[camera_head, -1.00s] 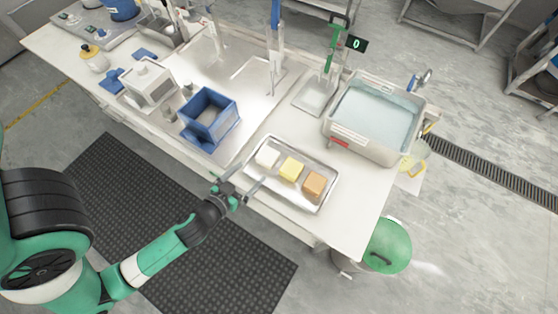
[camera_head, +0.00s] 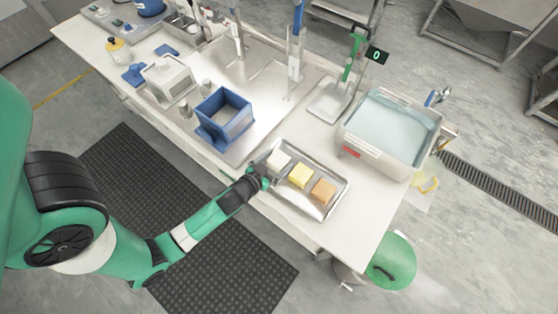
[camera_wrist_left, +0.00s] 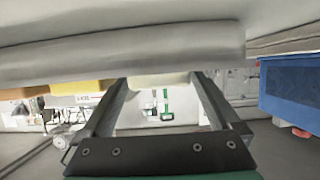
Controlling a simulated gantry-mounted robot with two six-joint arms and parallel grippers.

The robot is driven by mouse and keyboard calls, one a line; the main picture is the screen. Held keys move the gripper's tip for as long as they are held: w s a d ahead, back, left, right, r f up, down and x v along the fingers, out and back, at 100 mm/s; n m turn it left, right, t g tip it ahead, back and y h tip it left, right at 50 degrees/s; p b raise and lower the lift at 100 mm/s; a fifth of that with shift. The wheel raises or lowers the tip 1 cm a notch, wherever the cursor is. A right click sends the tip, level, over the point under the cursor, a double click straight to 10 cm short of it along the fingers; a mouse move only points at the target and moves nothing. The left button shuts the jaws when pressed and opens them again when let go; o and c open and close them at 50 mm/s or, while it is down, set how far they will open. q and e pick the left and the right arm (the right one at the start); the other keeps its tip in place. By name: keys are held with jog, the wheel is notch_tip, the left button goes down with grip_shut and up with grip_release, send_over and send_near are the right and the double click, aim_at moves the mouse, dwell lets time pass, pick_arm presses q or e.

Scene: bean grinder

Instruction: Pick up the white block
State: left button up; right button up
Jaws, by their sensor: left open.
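The white block (camera_head: 279,160) lies at the left end of the metal tray (camera_head: 327,213), beside a yellow block (camera_head: 300,175). My left gripper (camera_head: 269,174) is at the tray's near-left edge, right by the white block. In the left wrist view the open fingers (camera_wrist_left: 160,82) point at the white block (camera_wrist_left: 158,79), with one finger toward each side of it. The tray's rim hides part of the block there. I cannot tell whether the fingers touch it. My right gripper is out of view.
An orange-brown block (camera_head: 323,190) is at the tray's right end. A blue open box (camera_head: 226,119) stands left of the tray. A grey water basin (camera_head: 391,132) stands behind and right. A green-lidded bin (camera_head: 393,262) is on the floor.

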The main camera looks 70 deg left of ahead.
aim_at(280, 158)
pick_arm(q)
jog(key=shift+x, duration=0.95)
jog(key=shift+s, duration=0.1)
jog(key=c, duration=1.3)
jog(key=shift+r+p, duration=0.3)
jog(key=shift+r, duration=0.15)
notch_tip(280, 158, up, 3)
jog(key=shift+f+p, duration=0.1)
jog(key=shift+p, duration=0.8)
jog(key=w+a+r+v, duration=0.1)
jog(key=r+v, duration=0.2)
jog(key=v, duration=1.3)
jog(key=shift+s+d+r+p, duration=0.2)
jog(key=shift+s+p, duration=0.05)
jog(key=shift+p, duration=0.05)
